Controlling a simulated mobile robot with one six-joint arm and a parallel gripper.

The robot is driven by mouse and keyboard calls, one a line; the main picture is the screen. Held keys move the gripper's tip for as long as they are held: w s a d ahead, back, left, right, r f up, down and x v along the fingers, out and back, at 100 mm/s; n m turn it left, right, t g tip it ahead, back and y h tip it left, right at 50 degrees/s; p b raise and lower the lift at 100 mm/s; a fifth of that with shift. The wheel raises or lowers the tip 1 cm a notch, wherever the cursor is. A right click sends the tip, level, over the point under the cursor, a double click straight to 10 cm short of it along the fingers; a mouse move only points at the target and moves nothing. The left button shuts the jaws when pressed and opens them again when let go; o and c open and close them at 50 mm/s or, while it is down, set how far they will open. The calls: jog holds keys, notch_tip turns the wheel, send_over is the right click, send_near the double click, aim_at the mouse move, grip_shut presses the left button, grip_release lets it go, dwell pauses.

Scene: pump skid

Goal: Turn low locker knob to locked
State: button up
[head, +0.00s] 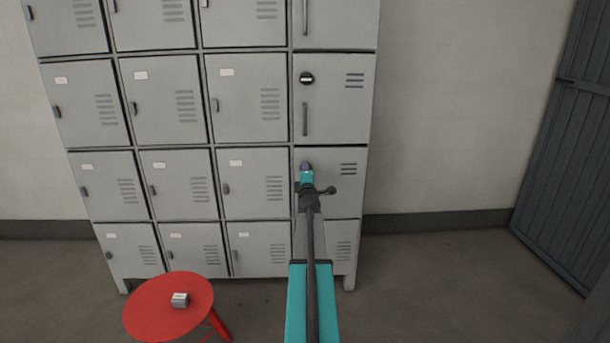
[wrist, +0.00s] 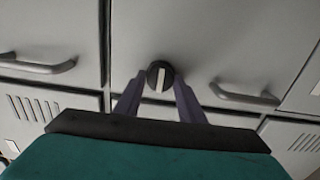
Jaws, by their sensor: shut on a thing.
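The low locker knob (wrist: 153,76) is a dark round disc with a white bar, seen in the wrist view. Its bar stands nearly upright in that tilted picture. The two purple fingers of my gripper (wrist: 161,84) reach to either side of the knob and are shut on it. In the head view my gripper (head: 306,168) is at the low locker door (head: 347,186), in the right column below the upper knob. There my gripper and arm hide the low knob and part of the door.
An upper locker knob (head: 307,79) with its white bar lying level is on the door above. A door handle (wrist: 248,96) shows right of the knob in the wrist view. A red stool (head: 150,311) with a small grey metal block (head: 180,300) stands at lower left. Floor at right is clear.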

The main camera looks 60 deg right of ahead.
jog(key=shift+s+d+r, duration=0.1)
jog(key=shift+s+d, duration=0.05)
jog(key=o, duration=0.9)
jog(key=shift+o, duration=0.7)
jog(key=v, duration=1.3)
jog(key=shift+a, duration=0.4)
jog(key=shift+s, duration=0.15)
